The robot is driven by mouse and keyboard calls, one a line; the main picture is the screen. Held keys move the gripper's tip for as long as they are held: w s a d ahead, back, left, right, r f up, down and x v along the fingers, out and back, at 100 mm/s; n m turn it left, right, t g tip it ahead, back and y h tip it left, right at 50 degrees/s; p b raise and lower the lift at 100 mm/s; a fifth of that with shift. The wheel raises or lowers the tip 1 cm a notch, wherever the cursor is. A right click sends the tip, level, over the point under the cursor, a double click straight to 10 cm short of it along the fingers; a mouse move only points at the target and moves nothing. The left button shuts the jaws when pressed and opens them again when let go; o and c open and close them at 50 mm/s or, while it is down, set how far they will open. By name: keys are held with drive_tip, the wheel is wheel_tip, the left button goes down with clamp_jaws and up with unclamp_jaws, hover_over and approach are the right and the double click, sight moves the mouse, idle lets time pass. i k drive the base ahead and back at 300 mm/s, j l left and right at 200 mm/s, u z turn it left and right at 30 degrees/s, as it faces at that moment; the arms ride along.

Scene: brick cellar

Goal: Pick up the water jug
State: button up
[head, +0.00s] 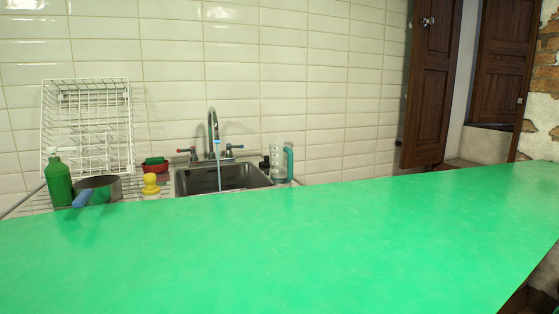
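The water jug (280,164) looks like a clear jug with a teal handle (290,163) on its right side. It stands upright just right of the sink, beyond the green countertop in the head view. The countertop's far edge hides its foot. My gripper is not in view.
A wide, bare green countertop (300,240) fills the foreground. Behind it are a sink (250,178) with a faucet (213,130), a green bottle (58,182), a pan (106,186), a yellow object (151,185), red and green bowls (156,163) and a white wire rack (88,125). A wooden door (432,85) stands at right.

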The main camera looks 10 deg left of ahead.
sight(281, 152)
drive_tip(key=i+j, duration=0.1)
drive_tip(key=j, duration=0.25)
drive_tip(key=i+j, duration=0.1)
drive_tip(key=j, duration=0.25)
drive_tip(key=i+j, duration=0.15)
drive_tip(key=j, duration=0.2)
drive_tip(key=i+j, duration=0.1)
drive_tip(key=j, duration=0.2)
drive_tip(key=i+j, duration=0.1)
drive_tip(key=j, duration=0.25)
